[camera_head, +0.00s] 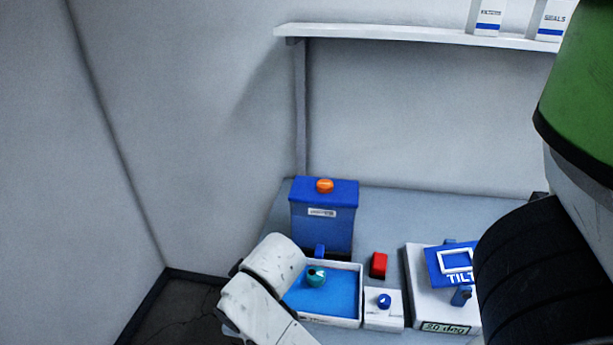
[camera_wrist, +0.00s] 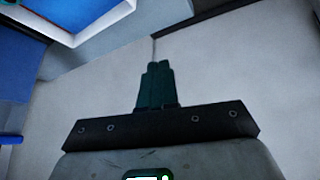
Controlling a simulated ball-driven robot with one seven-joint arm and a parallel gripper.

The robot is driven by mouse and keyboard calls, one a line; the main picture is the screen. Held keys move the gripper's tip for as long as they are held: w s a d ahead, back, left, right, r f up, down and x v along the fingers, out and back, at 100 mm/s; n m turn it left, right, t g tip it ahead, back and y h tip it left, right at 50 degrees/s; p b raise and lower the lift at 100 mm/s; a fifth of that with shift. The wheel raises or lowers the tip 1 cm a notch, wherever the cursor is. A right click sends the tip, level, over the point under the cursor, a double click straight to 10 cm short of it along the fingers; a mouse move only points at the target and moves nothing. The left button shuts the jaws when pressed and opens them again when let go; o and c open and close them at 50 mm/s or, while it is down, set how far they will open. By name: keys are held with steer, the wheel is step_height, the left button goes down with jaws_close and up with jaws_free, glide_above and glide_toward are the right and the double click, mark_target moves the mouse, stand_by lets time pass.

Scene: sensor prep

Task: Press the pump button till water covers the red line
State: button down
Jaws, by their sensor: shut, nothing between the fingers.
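A white box with a round blue button (camera_head: 384,301), which looks like the pump button, sits on the table just right of a white-rimmed tray (camera_head: 330,322). Blue water (camera_head: 340,290) lies in the tray, with a small round teal object (camera_head: 316,276) in it. I cannot make out a red line in either view. My gripper (camera_wrist: 156,68) is shut and empty in the wrist view, pointing toward a pale wall, with a corner of a white-rimmed blue area at upper left. In the head view my white arm stands at the tray's left and the fingers do not show.
A blue tank (camera_head: 322,225) with an orange cap (camera_head: 325,186) stands behind the tray. A red block (camera_head: 378,265) lies behind the button box. A white device with a blue TILT panel (camera_head: 440,262) stands to the right. A shelf (camera_head: 420,36) with boxes hangs above.

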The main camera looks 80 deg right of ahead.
steer(key=w+d+r+m+t+h, duration=0.1)
steer(key=w+d+r+m+h, duration=0.15)
steer(key=d+r, duration=0.5)
step_height(320, 180, up, 15)
steer(key=m+h, duration=0.2)
steer(key=m, duration=1.1)
glide_above(327, 185)
steer(key=shift+g+y+p, duration=0.25)
steer(key=shift+g+p, duration=0.15)
steer(key=shift+p, duration=0.05)
steer(key=shift+f, duration=0.15)
step_height(327, 185, down, 7)
steer(key=b, duration=0.6)
steer(key=shift+f+b, duration=0.7)
steer(key=shift+f, duration=0.1)
